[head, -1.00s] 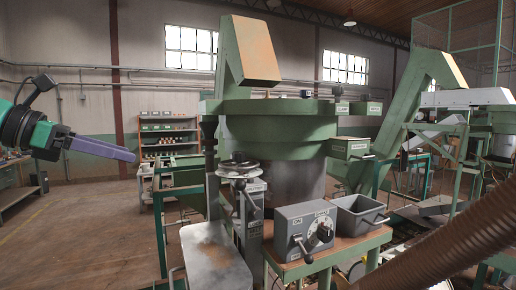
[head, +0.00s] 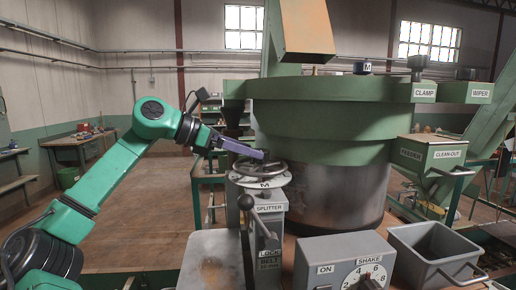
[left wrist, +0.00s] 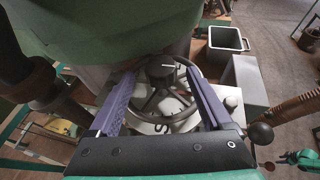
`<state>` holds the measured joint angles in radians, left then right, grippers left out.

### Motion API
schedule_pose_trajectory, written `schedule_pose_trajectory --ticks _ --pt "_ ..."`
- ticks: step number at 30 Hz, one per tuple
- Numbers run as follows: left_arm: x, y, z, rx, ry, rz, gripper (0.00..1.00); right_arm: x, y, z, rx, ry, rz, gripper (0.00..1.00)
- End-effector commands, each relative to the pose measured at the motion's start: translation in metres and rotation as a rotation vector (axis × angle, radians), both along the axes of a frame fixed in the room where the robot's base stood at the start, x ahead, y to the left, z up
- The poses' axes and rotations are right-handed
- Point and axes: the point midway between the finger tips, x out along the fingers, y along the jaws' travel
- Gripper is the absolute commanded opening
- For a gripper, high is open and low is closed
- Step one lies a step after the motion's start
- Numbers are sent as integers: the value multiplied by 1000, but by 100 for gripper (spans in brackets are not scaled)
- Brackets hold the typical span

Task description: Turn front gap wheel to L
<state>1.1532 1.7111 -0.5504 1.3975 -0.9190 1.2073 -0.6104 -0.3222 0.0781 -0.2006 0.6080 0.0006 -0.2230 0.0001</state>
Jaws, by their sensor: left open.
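A dark handwheel (head: 278,174) with spokes sits flat on a pale dial plate (head: 263,183) in front of the big green bowl. The plate shows a letter M towards the head camera. The post below it is labelled SPLITTER. My left gripper (head: 262,154) comes in from the left, its tip at the wheel in the picture. In the left wrist view my left gripper (left wrist: 161,72) is open, with one purple finger on each side of the spoked wheel (left wrist: 165,98). A letter S shows on the plate there. I cannot tell whether the fingers touch the rim.
The green bowl (head: 320,125) stands close behind the wheel. A lever with a black knob (head: 246,203) rises in front of the post. A control box (head: 340,262) and a grey bin (head: 432,250) stand to the right.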

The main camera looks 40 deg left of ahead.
Motion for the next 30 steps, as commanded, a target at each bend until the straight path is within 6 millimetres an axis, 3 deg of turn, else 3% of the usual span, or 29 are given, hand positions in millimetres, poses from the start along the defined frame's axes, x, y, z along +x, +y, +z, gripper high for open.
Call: schedule_pose_trajectory --ticks 6,10,14,18,20,21,30 --pt "26 -12 -10 1 0 0 83 39 3 15 6 -65 1 50" --pt "29 -13 -12 1 -1 1 83 39 2 14 6 -63 1 50" --pt "28 -13 -13 1 -1 1 83 25 2 13 4 -42 1 50" --pt "28 -12 -13 1 -1 1 29 14 1 12 2 -22 0 50" --pt "28 -13 -13 1 0 0 6 15 1 12 2 -24 0 50" --pt "28 -12 -13 1 -1 1 0 16 1 12 1 -25 0 50" --pt "28 -13 -13 1 1 26 0 23 0 12 1 -37 1 50"
